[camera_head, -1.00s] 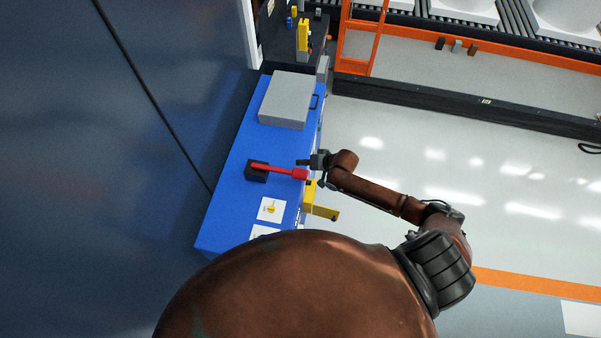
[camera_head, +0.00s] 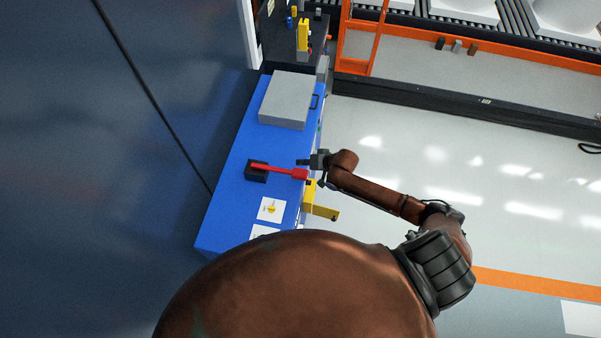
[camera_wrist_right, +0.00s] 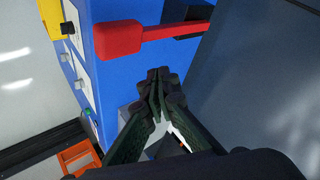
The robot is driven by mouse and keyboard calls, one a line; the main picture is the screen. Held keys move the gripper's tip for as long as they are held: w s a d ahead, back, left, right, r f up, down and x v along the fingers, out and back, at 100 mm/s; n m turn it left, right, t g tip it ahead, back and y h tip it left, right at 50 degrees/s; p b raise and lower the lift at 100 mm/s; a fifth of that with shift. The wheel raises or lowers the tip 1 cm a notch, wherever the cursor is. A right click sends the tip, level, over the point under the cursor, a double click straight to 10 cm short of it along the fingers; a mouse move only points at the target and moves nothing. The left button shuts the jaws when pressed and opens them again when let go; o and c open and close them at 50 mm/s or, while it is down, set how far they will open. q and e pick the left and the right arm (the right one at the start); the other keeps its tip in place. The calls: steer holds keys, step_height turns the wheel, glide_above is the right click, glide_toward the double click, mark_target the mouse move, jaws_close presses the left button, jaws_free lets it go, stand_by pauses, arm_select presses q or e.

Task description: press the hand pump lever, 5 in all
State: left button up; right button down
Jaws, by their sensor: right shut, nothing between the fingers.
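The red hand pump lever (camera_head: 280,171) reaches right from a black block (camera_head: 256,172) on the blue cabinet top (camera_head: 232,198). In the right wrist view the lever (camera_wrist_right: 150,35) lies across the top, with its wide red grip at the left end. My right gripper (camera_head: 303,162) is shut and empty beside the grip end of the lever, on its far side in the head view. In the right wrist view its fingertips (camera_wrist_right: 157,75) meet just below the lever, with blue showing between. I cannot tell whether they touch it. My left gripper is not in view.
A grey box (camera_head: 287,99) sits on the cabinet behind the lever. A yellow bracket (camera_head: 321,208) juts from the cabinet's right side. White label plates (camera_head: 271,209) lie in front of the lever. Open floor (camera_head: 450,160) spreads to the right.

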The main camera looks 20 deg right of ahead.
stand_by(0.3)
steer(key=s+d+f+n+g+h+b, duration=0.1)
steer(key=s+d+f+b, duration=0.2)
steer(key=s+f+b, duration=0.75)
steer(key=s+d+f+g+h+p, duration=0.1)
steer(key=s+d+f+h, duration=0.3)
steer(key=f, duration=1.4)
steer(key=s+d+f+n+g+y+b, duration=0.15)
steer(key=s+f+b, duration=0.35)
steer(key=s+f, duration=0.65)
arm_select(q)
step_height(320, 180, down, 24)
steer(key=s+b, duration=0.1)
steer(key=b, duration=0.8)
arm_select(e)
steer(key=s+a+f+n+g, duration=0.1)
steer(key=s+f, duration=1.1)
steer(key=s, duration=0.2)
steer(key=s+a+f+n+g+h, duration=0.1)
steer(key=s+a+f+g, duration=0.1)
steer(key=s+f, duration=1)
steer(key=s, duration=0.3)
steer(key=shift+a+f, duration=0.25)
steer(key=shift+f, duration=0.1)
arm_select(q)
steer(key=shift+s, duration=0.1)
arm_select(e)
steer(key=shift+g, duration=0.25)
